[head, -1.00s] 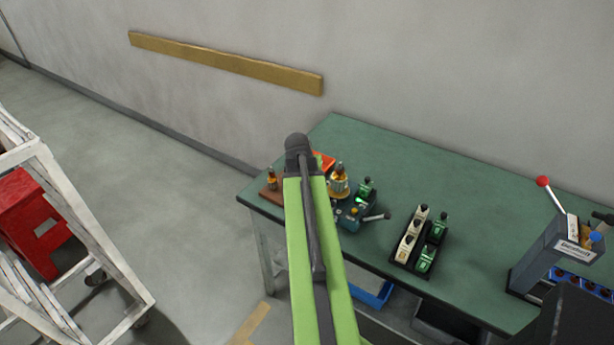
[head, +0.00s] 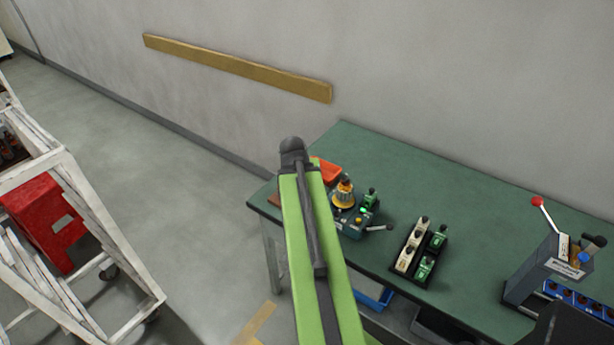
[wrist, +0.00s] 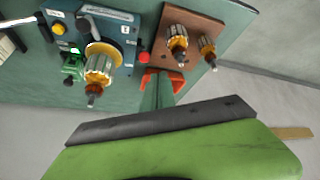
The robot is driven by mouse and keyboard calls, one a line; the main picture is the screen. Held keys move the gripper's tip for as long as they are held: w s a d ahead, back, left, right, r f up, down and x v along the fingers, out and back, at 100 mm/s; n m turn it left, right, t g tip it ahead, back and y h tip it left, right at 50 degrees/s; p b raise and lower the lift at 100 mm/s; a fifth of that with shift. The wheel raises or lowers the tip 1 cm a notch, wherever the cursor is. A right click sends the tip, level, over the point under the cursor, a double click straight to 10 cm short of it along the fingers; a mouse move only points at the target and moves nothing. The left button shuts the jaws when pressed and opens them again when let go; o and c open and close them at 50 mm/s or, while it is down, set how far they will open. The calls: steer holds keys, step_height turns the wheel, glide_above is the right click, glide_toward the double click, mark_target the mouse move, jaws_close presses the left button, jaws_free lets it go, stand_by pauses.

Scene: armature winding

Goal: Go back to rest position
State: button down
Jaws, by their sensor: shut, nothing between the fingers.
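My green arm (head: 318,255) reaches up from the bottom of the head view to a dark joint (head: 291,150) in front of the table's left end. In the wrist view a green link of mine and a dark bar fill the bottom, with nothing held in sight. Beyond them are a blue-grey winding station (wrist: 122,40) bearing a copper armature (wrist: 99,68), and a brown board (wrist: 192,25) with two upright armatures (wrist: 177,40). They stand apart from my visible arm parts.
A white cart (head: 95,235) with a red box (head: 50,222) stands at left. Grey floor between is clear.

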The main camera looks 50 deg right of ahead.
steer(key=w+a+n+t+y, duration=0.15)
steer(key=w+a, duration=0.25)
steer(key=a, duration=0.4)
steer(key=w+a+n, duration=0.2)
steer(key=w+a, duration=0.3)
steer(key=a, duration=0.2)
steer(key=w+a+n+y, duration=0.1)
steer(key=w+a, duration=0.3)
steer(key=a, duration=0.4)
steer(key=s+a+f+n+g+y, duration=0.1)
steer(key=a+f+n+g+y, duration=0.2)
steer(key=a, duration=1.6)
steer(key=s+a+n, duration=0.2)
steer(key=s, duration=0.1)
steer(key=s+n+g, duration=0.1)
steer(key=s, duration=0.1)
steer(key=shift+s+a+f+n, duration=0.1)
steer(key=shift+a+n, duration=0.15)
steer(key=shift+a, duration=0.15)
steer(key=shift+d, duration=0.15)
